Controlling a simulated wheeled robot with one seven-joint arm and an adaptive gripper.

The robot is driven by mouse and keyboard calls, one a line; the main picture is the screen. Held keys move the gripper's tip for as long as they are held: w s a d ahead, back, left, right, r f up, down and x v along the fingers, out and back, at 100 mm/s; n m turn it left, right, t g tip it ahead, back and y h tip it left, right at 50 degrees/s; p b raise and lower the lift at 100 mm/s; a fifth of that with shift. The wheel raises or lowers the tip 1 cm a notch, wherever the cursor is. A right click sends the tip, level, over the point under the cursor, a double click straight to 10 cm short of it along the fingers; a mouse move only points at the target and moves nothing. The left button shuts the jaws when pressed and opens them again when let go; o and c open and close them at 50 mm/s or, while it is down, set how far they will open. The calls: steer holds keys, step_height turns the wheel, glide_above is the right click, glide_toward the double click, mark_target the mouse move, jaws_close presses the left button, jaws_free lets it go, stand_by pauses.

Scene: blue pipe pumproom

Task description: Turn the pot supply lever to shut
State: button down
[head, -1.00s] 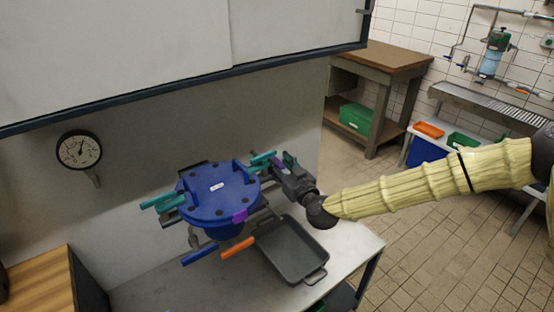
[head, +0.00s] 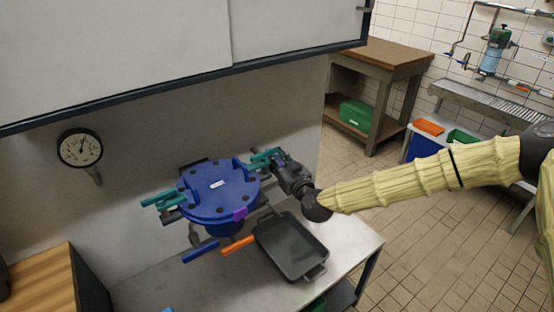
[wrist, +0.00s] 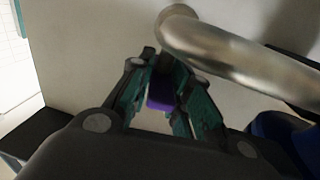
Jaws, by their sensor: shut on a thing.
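A blue lidded pot (head: 218,190) stands over the metal bench. My gripper (head: 274,158) is behind its right side, with teal pads. In the wrist view my gripper (wrist: 158,62) has its fingertips drawn together, with a purple piece (wrist: 160,104) between the fingers. The piece looks like a lever handle, but most of it is hidden, and I cannot tell from a label whether it is the pot supply lever. A blue handle (head: 201,251) and an orange handle (head: 237,245) stick out at the pot's front. Teal handles (head: 161,199) are at its left.
A bent metal pipe (wrist: 225,52) passes close to my fingers. A dark tray (head: 290,247) sits on the bench (head: 350,240) right of the pot. A round gauge (head: 80,148) is on the wall. A white cabinet (head: 120,50) overhangs above. Tiled floor lies open at right.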

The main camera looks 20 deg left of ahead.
steer(key=shift+a+r+m+t+h, duration=0.1)
steer(key=shift+m+t+h, duration=0.2)
steer(key=shift+h, duration=0.1)
steer(key=shift+m+t+h, duration=0.4)
steer(key=shift+h, duration=0.1)
steer(key=c, duration=1.3)
jaws_free()
steer(key=shift+n+g+y, duration=0.5)
steer(key=shift+y, duration=0.1)
